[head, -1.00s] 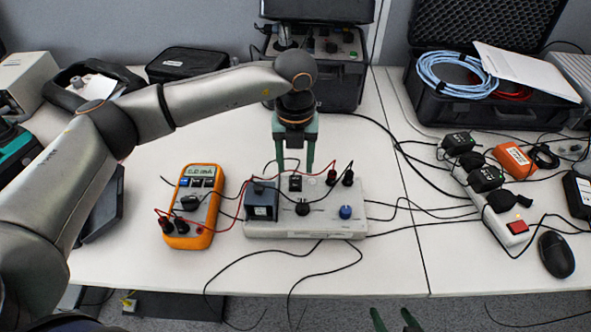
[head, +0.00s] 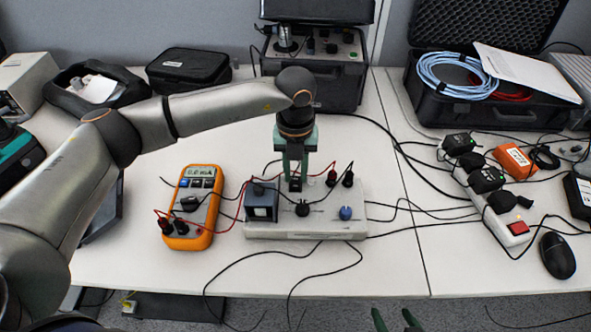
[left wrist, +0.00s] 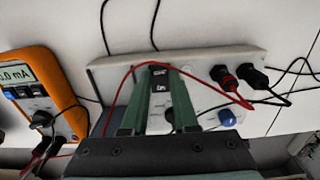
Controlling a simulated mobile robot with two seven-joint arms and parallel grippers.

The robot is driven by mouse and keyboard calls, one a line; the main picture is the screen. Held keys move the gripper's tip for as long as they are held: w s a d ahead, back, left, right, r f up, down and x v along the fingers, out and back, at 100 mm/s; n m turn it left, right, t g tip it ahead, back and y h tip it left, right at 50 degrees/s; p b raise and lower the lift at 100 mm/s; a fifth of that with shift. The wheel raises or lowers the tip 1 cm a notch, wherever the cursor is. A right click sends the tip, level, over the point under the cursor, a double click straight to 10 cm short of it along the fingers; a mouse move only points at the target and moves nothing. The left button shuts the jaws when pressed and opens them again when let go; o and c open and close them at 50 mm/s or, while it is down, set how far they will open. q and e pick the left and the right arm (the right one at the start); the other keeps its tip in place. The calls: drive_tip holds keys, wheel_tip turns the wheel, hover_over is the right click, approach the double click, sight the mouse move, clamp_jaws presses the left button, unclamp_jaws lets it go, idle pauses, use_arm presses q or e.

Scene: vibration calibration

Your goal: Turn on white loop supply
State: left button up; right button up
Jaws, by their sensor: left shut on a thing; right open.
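The white loop supply (head: 272,231) is a white box on the table, with a blue knob (head: 346,213), a black knob (head: 302,208) and red and black plugs on top. A black rocker switch (left wrist: 160,79) sits near its back edge, partly covered in the head view. My left gripper (head: 295,183) points down there, its green fingers shut on the switch. The left wrist view shows one finger on each side of it. The switch's on or off position cannot be told. My right gripper (head: 394,320) is open and empty at the bottom edge, apart from the table.
An orange multimeter (head: 193,207) reading about 0.0 mA stands left of the supply, wired to it. A meter-like blue-grey block (head: 262,203) stands on the supply's left end. Loose cables cross the table. A power strip (head: 483,200) and a mouse (head: 556,255) are at right.

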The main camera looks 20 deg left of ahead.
use_arm(q)
clamp_jaws()
drive_tip(key=shift+s+d+f+t+y+b, duration=0.1)
drive_tip(key=shift+s+t+y+b, duration=0.2)
drive_tip(key=shift+t+b, duration=1)
drive_tip(key=shift+r, duration=0.2)
drive_tip(key=o, duration=0.8)
unclamp_jaws()
drive_tip(key=shift+s, duration=0.1)
drive_tip(key=shift+r, duration=0.1)
